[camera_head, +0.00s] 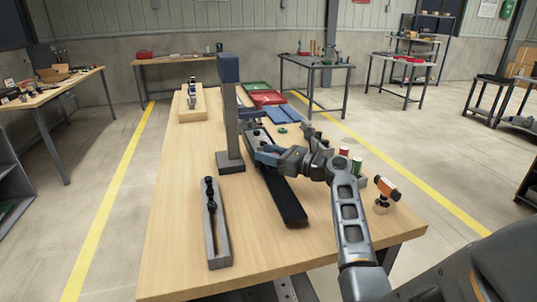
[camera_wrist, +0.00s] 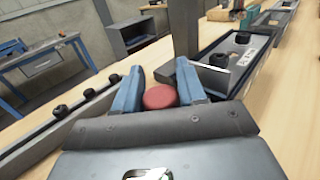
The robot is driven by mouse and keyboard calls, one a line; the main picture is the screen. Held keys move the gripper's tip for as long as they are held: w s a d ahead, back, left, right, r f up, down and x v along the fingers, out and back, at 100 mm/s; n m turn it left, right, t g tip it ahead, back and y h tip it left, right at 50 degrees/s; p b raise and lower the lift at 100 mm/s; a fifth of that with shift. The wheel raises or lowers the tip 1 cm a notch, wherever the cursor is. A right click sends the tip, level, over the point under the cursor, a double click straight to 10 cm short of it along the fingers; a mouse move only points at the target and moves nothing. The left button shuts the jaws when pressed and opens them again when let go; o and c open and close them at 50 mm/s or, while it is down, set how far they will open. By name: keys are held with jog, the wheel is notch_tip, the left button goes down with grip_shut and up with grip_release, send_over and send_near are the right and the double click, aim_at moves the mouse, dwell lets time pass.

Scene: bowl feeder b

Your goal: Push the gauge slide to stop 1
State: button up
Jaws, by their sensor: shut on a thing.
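My gripper (camera_head: 268,156) is over the middle of the table, low beside the grey post. In the wrist view my gripper (camera_wrist: 161,88) has its two blue fingers on either side of a red round piece (camera_wrist: 160,97) and is shut on it. What lies under the red piece is hidden by the gripper. A long dark gauge track (camera_head: 288,203) runs under and past my gripper. In the wrist view the track's grey-edged far part (camera_wrist: 262,72) carries black knobs (camera_wrist: 242,38) and a small white label (camera_wrist: 247,57). I cannot read which stop is which.
A grey post (camera_head: 232,125) with a dark blue head stands close left of my gripper. A grey rail with black knobs (camera_head: 215,230) lies at the front left. Red and green trays (camera_head: 266,97) lie at the back. An orange-and-black tool (camera_head: 385,188) stands at the right edge.

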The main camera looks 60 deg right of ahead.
grip_shut()
jog(key=shift+w+d, duration=0.8)
jog(key=shift+d, duration=0.2)
jog(key=shift+w+d, duration=0.8)
jog(key=shift+d, duration=0.15)
jog(key=o, duration=0.7)
grip_release()
jog(key=shift+s, duration=0.15)
jog(key=s, duration=0.5)
jog(key=s+b, duration=0.1)
jog(key=s, duration=0.1)
jog(key=shift+s+a, duration=0.3)
jog(key=shift+a, duration=0.05)
